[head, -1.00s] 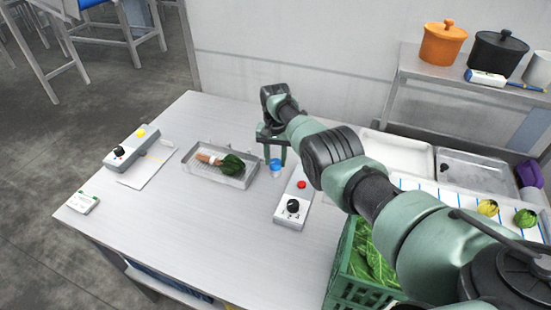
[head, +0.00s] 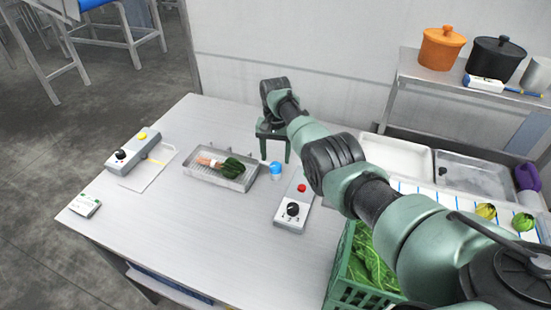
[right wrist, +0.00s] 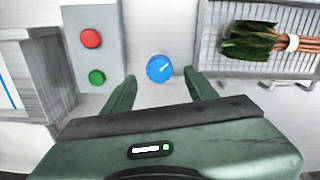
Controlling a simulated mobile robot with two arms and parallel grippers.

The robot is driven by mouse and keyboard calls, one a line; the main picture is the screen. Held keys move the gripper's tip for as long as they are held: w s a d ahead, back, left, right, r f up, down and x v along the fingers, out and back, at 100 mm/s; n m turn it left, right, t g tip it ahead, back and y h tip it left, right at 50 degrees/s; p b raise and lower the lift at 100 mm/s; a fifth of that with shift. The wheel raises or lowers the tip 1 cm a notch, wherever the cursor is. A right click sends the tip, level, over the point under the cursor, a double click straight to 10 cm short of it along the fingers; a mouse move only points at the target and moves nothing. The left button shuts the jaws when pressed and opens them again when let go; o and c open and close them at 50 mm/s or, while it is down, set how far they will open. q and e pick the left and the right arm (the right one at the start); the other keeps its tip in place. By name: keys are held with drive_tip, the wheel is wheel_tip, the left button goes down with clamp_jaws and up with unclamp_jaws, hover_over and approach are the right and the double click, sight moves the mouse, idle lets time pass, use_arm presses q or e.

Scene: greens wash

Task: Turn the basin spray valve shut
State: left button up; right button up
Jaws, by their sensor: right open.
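The spray valve is a blue knob (head: 276,168) with a white pointer mark, on the table between the wire basin and a grey control box. In the right wrist view the blue knob (right wrist: 160,68) lies just ahead of and between the two fingertips. My right gripper (head: 272,156) is open and empty behind the knob in the head view. Its spread fingers also show in the right wrist view (right wrist: 160,85), apart from the knob. The basin (head: 237,182) holds a bundle of leafy greens (head: 232,168) with a pale band. My left gripper is not in view.
A grey box (head: 293,208) with a red button and black dial stands beside the knob. Another box (head: 133,152) with a yellow button sits at the left. A green crate (head: 343,285) of leaves stands front right. The table's front middle is clear.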

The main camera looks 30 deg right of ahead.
sight(276, 165)
drive_tip(key=shift+r, duration=2.2)
